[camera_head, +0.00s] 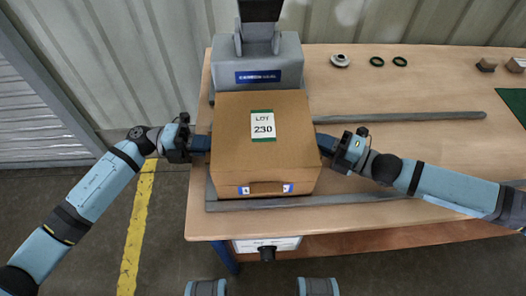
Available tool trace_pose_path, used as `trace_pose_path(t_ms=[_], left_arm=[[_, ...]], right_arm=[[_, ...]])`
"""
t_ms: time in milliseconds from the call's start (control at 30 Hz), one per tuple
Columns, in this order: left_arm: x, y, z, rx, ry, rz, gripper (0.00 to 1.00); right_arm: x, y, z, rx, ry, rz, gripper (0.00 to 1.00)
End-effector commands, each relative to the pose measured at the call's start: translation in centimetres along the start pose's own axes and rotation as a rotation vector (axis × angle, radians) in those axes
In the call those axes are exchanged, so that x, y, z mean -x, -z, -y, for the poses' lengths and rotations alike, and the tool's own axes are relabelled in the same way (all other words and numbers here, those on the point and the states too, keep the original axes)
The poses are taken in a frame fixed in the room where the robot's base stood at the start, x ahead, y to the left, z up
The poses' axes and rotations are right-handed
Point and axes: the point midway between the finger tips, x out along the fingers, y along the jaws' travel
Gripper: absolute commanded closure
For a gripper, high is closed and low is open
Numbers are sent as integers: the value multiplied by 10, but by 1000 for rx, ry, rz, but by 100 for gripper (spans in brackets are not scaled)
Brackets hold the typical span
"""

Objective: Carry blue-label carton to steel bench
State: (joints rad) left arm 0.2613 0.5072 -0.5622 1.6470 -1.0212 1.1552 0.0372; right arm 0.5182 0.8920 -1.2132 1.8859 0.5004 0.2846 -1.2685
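The brown carton (234,162) sits on a wood-topped bench (400,210), in front of a grey machine. Its top label (263,125) is white with green edges and reads "LOT 230". Small blue marks flank the handle slot on its near face. My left gripper (203,144) is at the carton's left side and my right gripper (327,145) at its right side. Both appear to touch the carton; the fingertips are too small and partly hidden to tell open from shut. No separate steel bench is identifiable.
The grey machine (285,58) with a blue plate stands behind the carton. Grey rails (430,117) run along the bench. Black-green rings (377,61), a metal disc (340,60) and small blocks (486,65) lie at the back. The right bench area is mostly clear. A yellow line (137,230) marks the floor.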

Motion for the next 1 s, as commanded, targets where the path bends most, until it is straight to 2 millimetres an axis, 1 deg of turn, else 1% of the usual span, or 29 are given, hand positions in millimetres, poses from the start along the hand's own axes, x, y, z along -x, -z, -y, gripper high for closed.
trace_pose_path(t_ms=[33, 300, 400, 500, 1000], left_arm=[[0, 0, 8, -1, 0, 1, 100], [1, 0, 36, -1, 0, 1, 100], [1, 0, 43, -1, 0, 1, 100], [1, 0, 46, -1, 0, 1, 100], [1, 0, 44, -1, 0, 1, 100]], right_arm=[[0, 0, -9, 1, -2, 0, 100], [0, 0, -37, 1, -2, 0, 100], [0, 0, -44, 1, -2, 0, 100], [0, 0, -46, 1, -1, 0, 100], [0, -1, -45, 1, -1, 1, 100]])
